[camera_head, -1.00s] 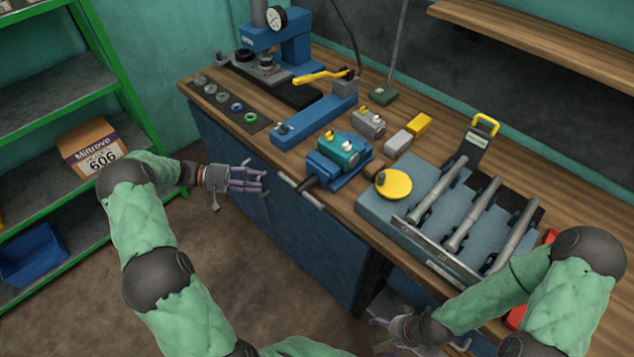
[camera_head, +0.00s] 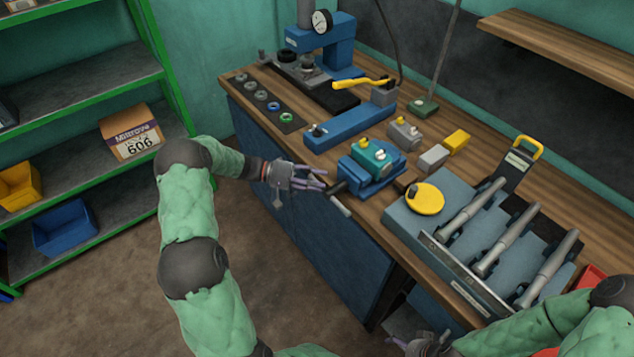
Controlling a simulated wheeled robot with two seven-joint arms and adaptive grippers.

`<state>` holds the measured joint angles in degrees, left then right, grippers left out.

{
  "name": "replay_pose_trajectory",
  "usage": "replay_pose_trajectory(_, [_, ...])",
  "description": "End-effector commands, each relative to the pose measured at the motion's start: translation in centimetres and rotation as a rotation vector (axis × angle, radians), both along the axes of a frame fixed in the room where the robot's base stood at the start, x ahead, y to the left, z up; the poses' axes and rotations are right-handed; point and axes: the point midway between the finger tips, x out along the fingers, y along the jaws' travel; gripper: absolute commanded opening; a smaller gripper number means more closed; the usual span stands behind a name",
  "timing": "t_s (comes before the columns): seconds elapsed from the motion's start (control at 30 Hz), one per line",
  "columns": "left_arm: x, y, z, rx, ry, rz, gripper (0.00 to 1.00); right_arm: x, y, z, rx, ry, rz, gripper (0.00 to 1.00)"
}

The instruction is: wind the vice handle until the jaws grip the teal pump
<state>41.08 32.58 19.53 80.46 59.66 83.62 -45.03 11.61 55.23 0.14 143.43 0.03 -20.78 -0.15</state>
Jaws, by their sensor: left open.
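The teal pump (camera_head: 373,156), with yellow caps on top, sits in the blue vice (camera_head: 369,187) near the front edge of the bench. The vice handle (camera_head: 341,206) is a grey bar on a dark screw that sticks out past the bench front. My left gripper (camera_head: 322,181) is open, its fingers at the upper left end of the handle. I cannot tell whether they touch it. The pump hides much of the jaws, and any gap between them is too small to judge. My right gripper (camera_head: 428,344) is low at the bottom edge, partly cut off, its fingers unclear.
Right of the vice are a yellow disc (camera_head: 425,198) and a grey rack with several metal rods (camera_head: 507,251). Green shelving (camera_head: 160,62) is at the left. Open floor lies before the bench.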

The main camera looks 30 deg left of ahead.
Motion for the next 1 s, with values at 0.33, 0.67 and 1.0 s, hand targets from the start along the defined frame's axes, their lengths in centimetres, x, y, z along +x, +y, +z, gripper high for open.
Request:
replay_pose_trajectory(0.33, [0.12,-0.23,-0.01,0.0,0.0,0.001,0.41,0.01,0.0,-0.02,0.0,0.0,0.0,1.0])
replay_pose_trajectory(0.67, [0.12,-0.22,0.01,0.0,0.0,0.001,0.0,0.01,0.0,-0.02,0.0,0.0,0.0,1.0])
replay_pose_trajectory(1.0, [0.12,-0.2,0.1,0.006,-0.003,0.002,0.0,0.0,0.0,-0.01,0.0,0.0,0.0,1.0])
